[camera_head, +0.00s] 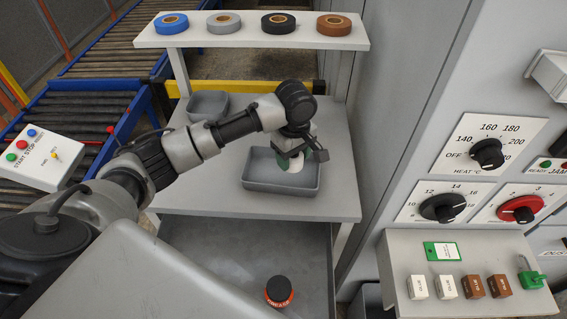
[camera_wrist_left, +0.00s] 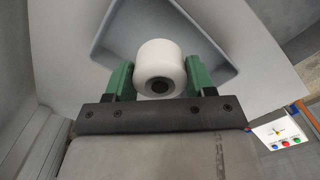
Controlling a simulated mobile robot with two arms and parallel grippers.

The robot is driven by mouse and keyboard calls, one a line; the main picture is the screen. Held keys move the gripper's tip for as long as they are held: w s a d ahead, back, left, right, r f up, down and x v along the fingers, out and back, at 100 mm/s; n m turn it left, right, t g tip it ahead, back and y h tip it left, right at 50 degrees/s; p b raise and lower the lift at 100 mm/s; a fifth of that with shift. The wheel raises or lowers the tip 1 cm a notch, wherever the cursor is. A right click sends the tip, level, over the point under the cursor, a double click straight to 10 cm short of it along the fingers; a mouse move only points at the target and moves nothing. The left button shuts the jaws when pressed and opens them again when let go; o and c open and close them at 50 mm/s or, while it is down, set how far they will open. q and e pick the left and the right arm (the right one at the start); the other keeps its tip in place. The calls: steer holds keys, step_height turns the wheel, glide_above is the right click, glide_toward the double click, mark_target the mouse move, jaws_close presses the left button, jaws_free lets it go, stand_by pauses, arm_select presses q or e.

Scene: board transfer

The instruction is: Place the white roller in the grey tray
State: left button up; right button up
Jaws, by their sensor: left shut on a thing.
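The white roller (camera_wrist_left: 161,60) sits between the green fingers of my left gripper (camera_wrist_left: 160,82), which is shut on it. In the head view my left gripper (camera_head: 298,160) is over the grey tray (camera_head: 280,187) on the table, and the lower part of the roller (camera_head: 290,168) shows beneath the fingers. The tray's rim and floor (camera_wrist_left: 205,45) also show behind the roller in the left wrist view. I cannot tell whether the roller touches the tray floor. My right gripper is not in view.
A smaller grey bin (camera_head: 208,105) stands at the table's back left. A shelf (camera_head: 250,40) above holds several tape rolls. A control cabinet with dials (camera_head: 487,153) stands at the right. A black and orange round object (camera_head: 279,291) is on the lower surface. The table's front left is clear.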

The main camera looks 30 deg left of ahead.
mark_target(282, 175)
arm_select(q)
steer(key=a+f, duration=0.2)
steer(key=a, duration=0.1)
steer(key=shift+w+a, duration=0.15)
steer(key=shift+w, duration=0.05)
steer(key=shift+f+p, duration=0.35)
steer(key=shift+f, duration=1.7)
steer(key=o, duration=1)
steer(key=shift+f, duration=0.15)
step_height(282, 175, up, 12)
steer(key=shift+r+b, duration=0.2)
steer(key=shift+b, duration=0.3)
